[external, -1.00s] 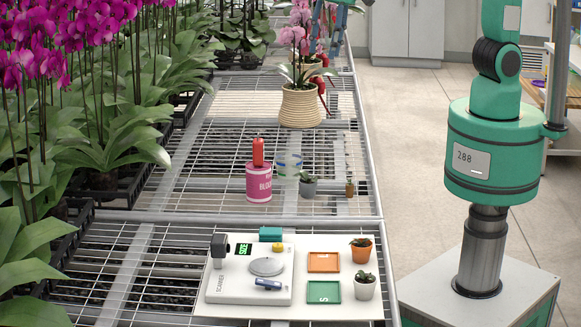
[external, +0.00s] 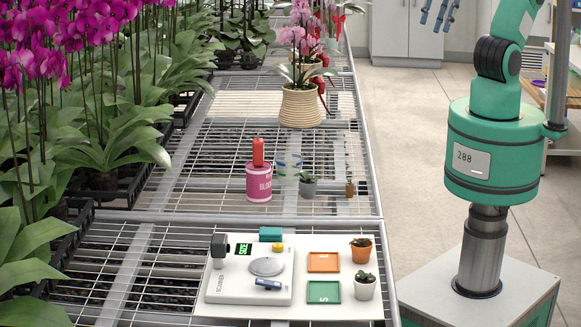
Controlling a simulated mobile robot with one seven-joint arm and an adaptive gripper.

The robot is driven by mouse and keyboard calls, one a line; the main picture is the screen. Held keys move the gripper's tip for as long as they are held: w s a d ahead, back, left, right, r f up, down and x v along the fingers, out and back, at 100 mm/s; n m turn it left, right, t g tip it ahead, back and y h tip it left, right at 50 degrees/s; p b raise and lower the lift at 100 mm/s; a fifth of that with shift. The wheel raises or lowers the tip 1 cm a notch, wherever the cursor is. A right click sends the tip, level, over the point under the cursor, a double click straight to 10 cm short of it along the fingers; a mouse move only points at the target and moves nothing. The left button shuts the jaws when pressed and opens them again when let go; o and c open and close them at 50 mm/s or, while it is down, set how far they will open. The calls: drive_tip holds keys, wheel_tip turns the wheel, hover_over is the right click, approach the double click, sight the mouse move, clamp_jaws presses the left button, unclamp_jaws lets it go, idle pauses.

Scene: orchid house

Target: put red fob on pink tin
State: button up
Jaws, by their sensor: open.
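The pink tin (external: 259,186) stands upright on the wire bench, left of its middle. A red upright piece, which looks like the red fob (external: 258,153), rests on top of the tin. My gripper (external: 440,14) is at the top edge of the external view, high and far to the right of the tin, over the aisle. Its blue fingers are apart, with nothing seen between them. The rest of my gripper is cut off by the picture's top edge.
Right of the tin are a clear thing with blue bands (external: 289,164), a small potted plant (external: 307,185) and a small brown bottle (external: 350,188). A potted orchid (external: 300,106) stands behind.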

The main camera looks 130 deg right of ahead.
drive_tip(key=s, duration=0.1)
drive_tip(key=s+a, duration=0.1)
drive_tip(key=s, duration=0.1)
drive_tip(key=shift+s+a+f+n, duration=0.1)
drive_tip(key=shift+a+f+n, duration=0.05)
drive_tip(key=shift+f+n, duration=0.2)
